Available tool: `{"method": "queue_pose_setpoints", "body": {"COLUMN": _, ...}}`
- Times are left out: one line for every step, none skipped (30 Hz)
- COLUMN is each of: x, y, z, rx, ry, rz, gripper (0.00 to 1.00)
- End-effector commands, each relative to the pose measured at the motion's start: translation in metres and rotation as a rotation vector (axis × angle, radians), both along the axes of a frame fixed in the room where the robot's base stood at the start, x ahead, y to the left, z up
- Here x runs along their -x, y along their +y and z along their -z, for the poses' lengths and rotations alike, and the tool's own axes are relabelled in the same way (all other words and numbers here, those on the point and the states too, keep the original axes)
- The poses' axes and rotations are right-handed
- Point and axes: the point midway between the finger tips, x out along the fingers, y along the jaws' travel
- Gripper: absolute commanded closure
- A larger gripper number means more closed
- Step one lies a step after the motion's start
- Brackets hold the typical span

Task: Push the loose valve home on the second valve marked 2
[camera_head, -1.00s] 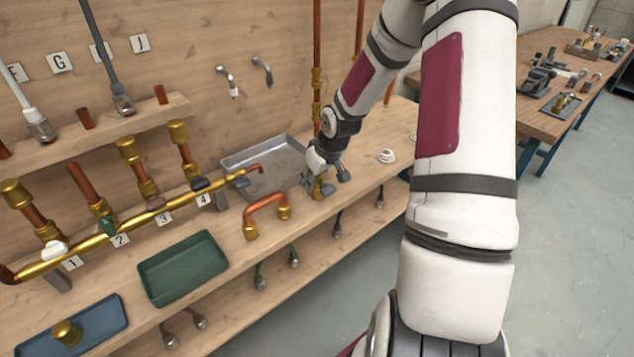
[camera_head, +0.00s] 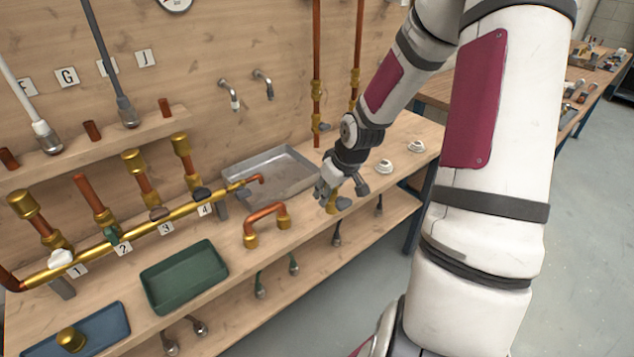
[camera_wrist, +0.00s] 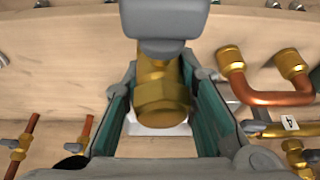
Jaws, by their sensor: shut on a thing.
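My gripper (camera_head: 338,185) is over the front part of the bench, right of the grey tray. It is shut on a brass valve (camera_wrist: 162,90) with a grey handle (camera_wrist: 165,22). In the head view the valve (camera_head: 333,204) shows just below the fingers. A white piece shows past the valve in the wrist view; I cannot tell if they touch. The brass manifold pipe (camera_head: 180,214) carries labels 1 to 4. At the label 2 (camera_head: 123,248), the green handle (camera_head: 111,235) sits below a copper stub (camera_head: 87,188) without a brass cap; its neighbours have brass tops.
A copper U-pipe (camera_head: 265,213), a grey tray (camera_head: 304,158), a green tray (camera_head: 184,300) and a blue tray (camera_head: 101,346) with a brass fitting (camera_head: 71,339) are on the bench. White discs (camera_head: 384,167) stand at right. Vertical copper pipes (camera_head: 316,60) rise behind.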

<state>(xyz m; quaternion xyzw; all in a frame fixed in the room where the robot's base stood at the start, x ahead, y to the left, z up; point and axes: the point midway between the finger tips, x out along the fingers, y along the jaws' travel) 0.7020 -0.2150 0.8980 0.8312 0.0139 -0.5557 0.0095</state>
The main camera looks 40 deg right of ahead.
Motion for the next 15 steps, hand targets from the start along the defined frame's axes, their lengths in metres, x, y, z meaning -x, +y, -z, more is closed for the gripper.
{"method": "queue_pose_setpoints", "body": {"x": 0.017, "y": 0.0, "z": -0.004, "rx": -0.001, "ry": 0.002, "rz": 0.004, "gripper": 1.0}}
{"method": "queue_pose_setpoints", "body": {"x": 0.024, "y": 0.0, "z": -0.005, "rx": -0.001, "ry": 0.001, "rz": 0.004, "gripper": 1.0}}
{"method": "queue_pose_setpoints", "body": {"x": 0.034, "y": 0.001, "z": -0.006, "rx": -0.001, "ry": 0.001, "rz": 0.004, "gripper": 1.0}}
{"method": "queue_pose_setpoints", "body": {"x": 0.041, "y": 0.001, "z": -0.006, "rx": 0.0, "ry": 0.001, "rz": 0.003, "gripper": 1.0}}
{"method": "queue_pose_setpoints", "body": {"x": 0.048, "y": 0.002, "z": -0.007, "rx": -0.001, "ry": 0.0, "rz": 0.004, "gripper": 1.0}}
{"method": "queue_pose_setpoints", "body": {"x": 0.056, "y": 0.002, "z": -0.007, "rx": -0.001, "ry": 0.001, "rz": 0.004, "gripper": 1.0}}
{"method": "queue_pose_setpoints", "body": {"x": 0.061, "y": 0.002, "z": -0.008, "rx": -0.001, "ry": 0.001, "rz": 0.002, "gripper": 1.0}}
{"method": "queue_pose_setpoints", "body": {"x": 0.066, "y": 0.003, "z": -0.008, "rx": -0.001, "ry": 0.0, "rz": 0.002, "gripper": 1.0}}
{"method": "queue_pose_setpoints", "body": {"x": 0.072, "y": 0.003, "z": -0.009, "rx": 0.0, "ry": 0.0, "rz": 0.001, "gripper": 1.0}}
{"method": "queue_pose_setpoints", "body": {"x": 0.076, "y": 0.003, "z": -0.009, "rx": 0.0, "ry": 0.001, "rz": 0.001, "gripper": 1.0}}
{"method": "queue_pose_setpoints", "body": {"x": 0.079, "y": 0.003, "z": -0.009, "rx": 0.0, "ry": 0.001, "rz": 0.001, "gripper": 1.0}}
{"method": "queue_pose_setpoints", "body": {"x": 0.083, "y": 0.003, "z": -0.009, "rx": -0.001, "ry": 0.0, "rz": 0.002, "gripper": 1.0}}
{"method": "queue_pose_setpoints", "body": {"x": 0.085, "y": 0.003, "z": -0.009, "rx": 0.001, "ry": -0.001, "rz": 0.001, "gripper": 1.0}}
{"method": "queue_pose_setpoints", "body": {"x": 0.087, "y": 0.004, "z": -0.01, "rx": 0.0, "ry": -0.001, "rz": 0.001, "gripper": 1.0}}
{"method": "queue_pose_setpoints", "body": {"x": 0.089, "y": 0.004, "z": -0.01, "rx": 0.0, "ry": -0.001, "rz": 0.0, "gripper": 1.0}}
